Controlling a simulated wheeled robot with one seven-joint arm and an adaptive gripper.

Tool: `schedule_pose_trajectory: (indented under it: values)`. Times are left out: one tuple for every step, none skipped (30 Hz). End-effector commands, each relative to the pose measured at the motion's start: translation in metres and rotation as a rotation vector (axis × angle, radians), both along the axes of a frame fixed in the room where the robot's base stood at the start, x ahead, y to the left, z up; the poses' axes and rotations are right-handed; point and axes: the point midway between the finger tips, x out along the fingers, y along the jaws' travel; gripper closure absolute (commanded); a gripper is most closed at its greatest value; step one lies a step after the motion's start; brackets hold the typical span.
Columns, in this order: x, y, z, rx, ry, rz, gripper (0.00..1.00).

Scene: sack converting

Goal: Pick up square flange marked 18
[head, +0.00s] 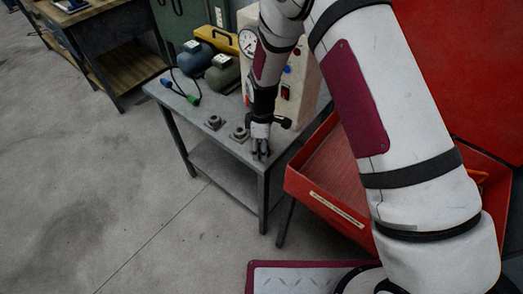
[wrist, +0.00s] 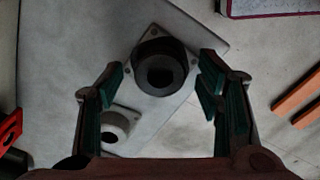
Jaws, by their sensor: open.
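Two grey square flanges with round raised hubs sit on the grey table (head: 225,160) in the head view, one farther left (head: 213,122) and one nearer my gripper (head: 239,134). In the wrist view a larger-looking flange (wrist: 160,70) shows its dark round hub between my fingers, with its plate corners and bolt holes around it. A second flange (wrist: 116,124) is lower left, partly behind the left finger. I cannot read a number on any of them. My gripper (head: 260,154) is open and empty, pointing down near the table's front edge; its fingers also show in the wrist view (wrist: 162,84).
A cream gauge box (head: 290,85), green-grey and blue pump-like units (head: 222,75) and a cable with plugs (head: 190,97) stand behind on the table. A red bin (head: 325,175) is close on the right.

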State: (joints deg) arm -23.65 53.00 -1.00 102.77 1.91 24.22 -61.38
Motion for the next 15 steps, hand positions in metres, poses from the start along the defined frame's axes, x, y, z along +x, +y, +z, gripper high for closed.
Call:
schedule_pose_trajectory:
  values:
    - [0.0001, 0.0, 0.0001, 0.0, 0.0, 0.0, 0.4]
    - [0.0001, 0.0, 0.0001, 0.0, 0.0, 0.0, 0.4]
    - [0.0001, 0.0, 0.0001, 0.0, 0.0, 0.0, 0.4]
    - [0.0001, 0.0, 0.0001, 0.0, 0.0, 0.0, 0.45]
    - [0.0, 0.0, 0.0001, 0.0, 0.0, 0.0, 0.52]
    - [0.0, 0.0, 0.0001, 0.0, 0.0, 0.0, 0.61]
    - [0.0, 0.0, 0.0002, 0.0, 0.0, 0.0, 0.67]
    - [0.0, 0.0, 0.0001, 0.0, 0.0, 0.0, 0.74]
    - [0.0, 0.0, 0.0002, 0.0, 0.0, 0.0, 0.83]
    - [-0.0001, 0.0, 0.0002, 0.0, 0.0, 0.0, 0.9]
    - [-0.0001, 0.0, 0.0002, 0.0, 0.0, 0.0, 0.97]
    - [-0.0001, 0.0, 0.0002, 0.0, 0.0, 0.0, 1.0]
    - [0.0002, 0.0001, 0.0005, 0.001, 0.0, -0.001, 1.0]
    - [0.0002, 0.0001, 0.0005, 0.001, 0.0, 0.0, 1.0]
    - [0.0002, 0.0001, 0.0005, 0.0, 0.0, -0.001, 1.0]
